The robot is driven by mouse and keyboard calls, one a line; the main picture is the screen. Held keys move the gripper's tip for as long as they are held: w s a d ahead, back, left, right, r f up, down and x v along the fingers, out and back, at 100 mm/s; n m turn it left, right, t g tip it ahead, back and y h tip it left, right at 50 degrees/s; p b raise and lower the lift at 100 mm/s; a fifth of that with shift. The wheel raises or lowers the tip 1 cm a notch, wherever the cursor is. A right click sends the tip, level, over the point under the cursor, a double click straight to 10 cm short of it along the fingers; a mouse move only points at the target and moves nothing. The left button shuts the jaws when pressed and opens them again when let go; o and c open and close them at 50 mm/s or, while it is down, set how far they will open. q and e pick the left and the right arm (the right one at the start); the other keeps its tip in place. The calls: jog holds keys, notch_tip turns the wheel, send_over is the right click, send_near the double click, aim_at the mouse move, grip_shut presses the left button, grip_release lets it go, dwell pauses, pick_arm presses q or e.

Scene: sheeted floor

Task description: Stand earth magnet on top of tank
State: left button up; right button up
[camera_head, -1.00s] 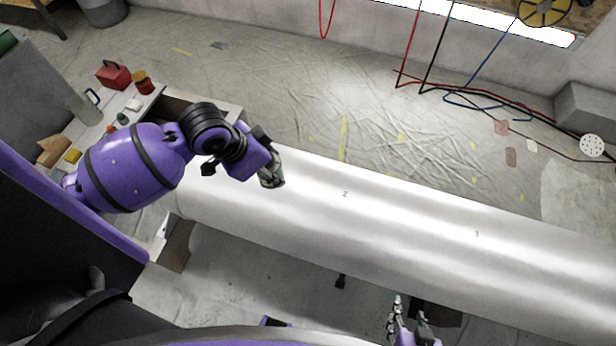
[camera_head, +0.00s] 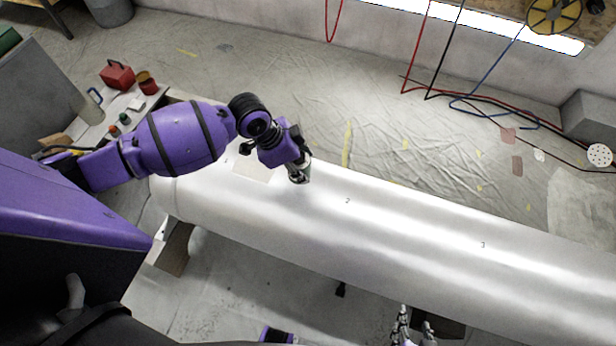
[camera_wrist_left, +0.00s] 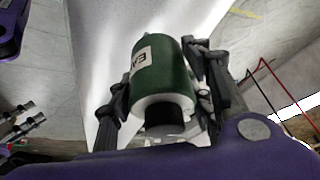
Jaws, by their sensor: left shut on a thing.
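The tank (camera_head: 400,225) is a long silver cylinder lying on its side across the head view, with small numbers along its top. The earth magnet is a dark green cylinder (camera_wrist_left: 160,75) with a white label and a white rim in the left wrist view. My left gripper (camera_head: 300,176) is shut on it, a finger on each side. In the head view the magnet is small and partly hidden by the gripper, over the tank's left part. I cannot tell whether it touches the tank. My right gripper (camera_head: 414,328) is at the bottom edge, fingers apart, with nothing seen between them.
A side table at the left holds a red box (camera_head: 117,75), a red pot (camera_head: 147,83) and small items. A pale patch (camera_head: 255,168) shows on the tank left of the gripper. Hoses (camera_head: 480,105) lie on the floor behind. The tank top to the right is clear.

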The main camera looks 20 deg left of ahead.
aim_at(308, 172)
pick_arm(q)
jog(key=shift+w+d+f, duration=0.15)
jog(key=shift+d+f, duration=0.95)
jog(key=shift+f, duration=0.15)
jog(key=shift+d+f, duration=0.1)
jog(key=shift+f, duration=1.5)
jog(key=shift+f, duration=0.15)
jog(key=o, duration=1.4)
jog(key=shift+f, duration=0.1)
jog(key=shift+r, duration=0.3)
jog(key=v, duration=1.2)
jog(key=shift+f+p, duration=0.1)
jog(key=shift+p, duration=0.3)
